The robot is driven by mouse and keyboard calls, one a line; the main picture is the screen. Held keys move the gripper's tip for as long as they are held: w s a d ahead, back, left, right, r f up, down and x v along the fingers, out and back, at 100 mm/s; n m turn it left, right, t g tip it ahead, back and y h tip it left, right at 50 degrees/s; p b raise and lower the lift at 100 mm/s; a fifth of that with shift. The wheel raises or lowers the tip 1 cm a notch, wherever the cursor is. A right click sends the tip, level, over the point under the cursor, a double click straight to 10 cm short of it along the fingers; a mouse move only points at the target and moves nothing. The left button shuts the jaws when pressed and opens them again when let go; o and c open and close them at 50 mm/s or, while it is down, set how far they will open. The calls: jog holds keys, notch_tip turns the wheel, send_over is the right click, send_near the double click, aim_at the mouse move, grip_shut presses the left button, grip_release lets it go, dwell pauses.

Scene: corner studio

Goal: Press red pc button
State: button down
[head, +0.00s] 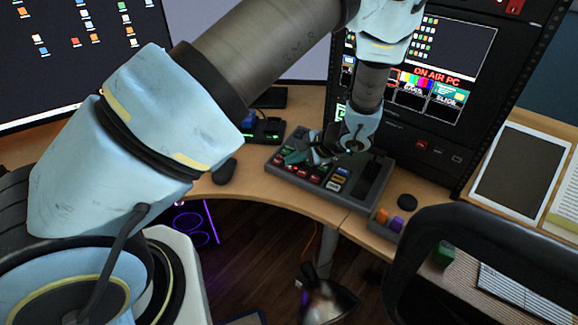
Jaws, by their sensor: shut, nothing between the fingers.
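A grey control panel (362,190) with several coloured buttons lies on the curved wooden desk, in the middle of the head view. Red buttons (302,172) sit in its front rows, with white and blue or yellow ones to their right. Their labels are too small to read, so I cannot tell which is the pc button. Another red button (421,145) is on the black rack behind.
The black rack (395,150) with a lit screen (432,75) stands right behind the panel. A large monitor (75,45) is at left, a mouse (224,172) left of the panel. A black chair back (420,240) is at front right. A tablet (518,165) lies at right.

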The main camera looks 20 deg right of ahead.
aim_at(291, 170)
jog(key=shift+r, duration=0.2)
jog(key=r+p, duration=0.1)
jog(key=r, duration=0.1)
jog(key=r+p, duration=0.1)
jog(key=r, duration=0.1)
jog(key=r+p, duration=0.1)
jog(key=r, duration=0.1)
jog(key=shift+s+a, duration=0.2)
jog(key=shift+a, duration=0.1)
dwell(0.7)
jog(key=s+a+r+n+g+h, duration=0.1)
jog(key=a+r+n, duration=0.4)
jog(key=a, duration=0.5)
jog(key=s+a+r+n+g+h, duration=0.1)
jog(key=a+r+n, duration=0.4)
jog(key=a, duration=0.5)
jog(key=s+a+r+n+g+h, duration=0.1)
jog(key=a+r+n+g+h, duration=0.2)
jog(key=a+r+n, duration=0.3)
jog(key=a+n+g, duration=0.1)
jog(key=a, duration=0.4)
